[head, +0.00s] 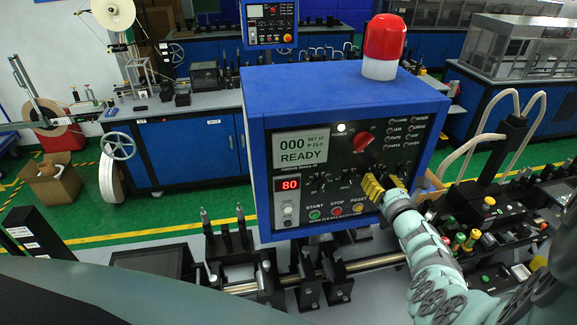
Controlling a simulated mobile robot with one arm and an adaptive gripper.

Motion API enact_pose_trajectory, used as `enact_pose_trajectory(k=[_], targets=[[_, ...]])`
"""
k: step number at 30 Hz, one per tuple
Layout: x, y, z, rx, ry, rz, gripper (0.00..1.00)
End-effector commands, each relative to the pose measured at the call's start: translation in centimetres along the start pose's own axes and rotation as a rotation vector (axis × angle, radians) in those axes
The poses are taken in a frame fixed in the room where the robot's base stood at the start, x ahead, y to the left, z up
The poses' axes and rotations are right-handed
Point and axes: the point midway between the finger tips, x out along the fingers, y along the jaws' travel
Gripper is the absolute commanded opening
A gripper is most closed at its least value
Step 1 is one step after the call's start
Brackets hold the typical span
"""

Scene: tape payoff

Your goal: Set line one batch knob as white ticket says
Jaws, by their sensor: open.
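The blue control box (345,92) stands in the middle of the head view, with a dark panel facing me. Its screen (300,148) reads 000 and READY, with smaller text. A red knob (363,141) sits right of the screen. Small black knobs (319,183) form a row below; their labels and pointer positions are too small to read, so I cannot tell which is the batch knob. My gripper (372,188) has yellow fingers, is open, and is close in front of the panel's lower right, hiding part of that row. Contact is unclear. I cannot make out a white ticket.
A red readout (287,184) shows 80. START (315,214), STOP (336,211) and RESET (358,208) buttons line the panel's bottom edge. A red beacon (384,42) tops the box. Metal rails (370,263) run below. A second bench (190,148) stands behind, across green floor.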

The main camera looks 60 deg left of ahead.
Motion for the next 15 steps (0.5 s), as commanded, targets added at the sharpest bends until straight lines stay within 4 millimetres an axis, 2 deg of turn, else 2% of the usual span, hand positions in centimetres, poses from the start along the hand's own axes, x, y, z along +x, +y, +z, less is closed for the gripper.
enact_pose_trajectory(k=[6,7,15], targets=[[0.07,0.19,-0.08,0.001,0.002,0.004,0.41],[0.07,0.18,-0.08,0.001,0.002,0.003,0.45],[0.04,0.14,-0.08,0.001,0.002,0.002,0.17]])
